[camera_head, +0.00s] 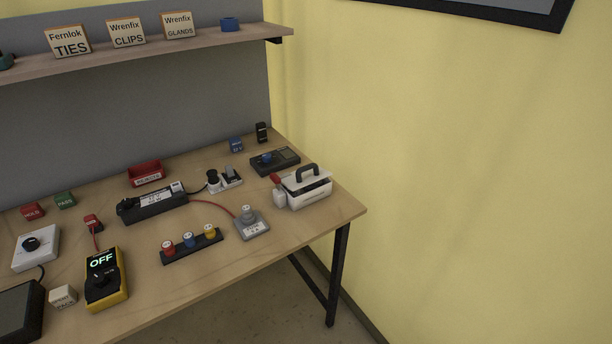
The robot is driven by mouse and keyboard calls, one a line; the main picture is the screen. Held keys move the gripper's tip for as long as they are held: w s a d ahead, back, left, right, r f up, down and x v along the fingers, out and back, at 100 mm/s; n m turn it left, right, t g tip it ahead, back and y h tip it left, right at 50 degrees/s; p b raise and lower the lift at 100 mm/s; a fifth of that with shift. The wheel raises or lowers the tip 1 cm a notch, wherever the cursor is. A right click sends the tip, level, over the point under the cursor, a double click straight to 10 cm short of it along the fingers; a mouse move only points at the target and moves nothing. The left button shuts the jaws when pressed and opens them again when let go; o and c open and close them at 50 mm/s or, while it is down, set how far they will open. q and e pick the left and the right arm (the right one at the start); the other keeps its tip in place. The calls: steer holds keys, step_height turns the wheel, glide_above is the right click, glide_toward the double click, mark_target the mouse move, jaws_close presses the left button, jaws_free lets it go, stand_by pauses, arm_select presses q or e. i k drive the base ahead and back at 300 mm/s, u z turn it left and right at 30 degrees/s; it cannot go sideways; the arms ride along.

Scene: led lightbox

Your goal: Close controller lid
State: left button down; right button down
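No part labelled as a controller lid can be made out. A flat dark device (284,162) with a blue knob lies at the back right. A dark box (18,318) is cut off at the lower left. Neither of my grippers is in view.
A yellow meter (106,293) reading OFF, a white knob box (36,252), a black strip (190,249) with coloured plugs, a grey socket block (252,229) and a red bin (147,177) occupy the wooden bench (270,262). A shelf (150,53) overhangs the back. The front right bench is clear.

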mark_target(307, 175)
steer(key=k, duration=0.3)
steer(key=u, duration=0.75)
steer(key=i, duration=0.75)
steer(key=z, duration=0.4)
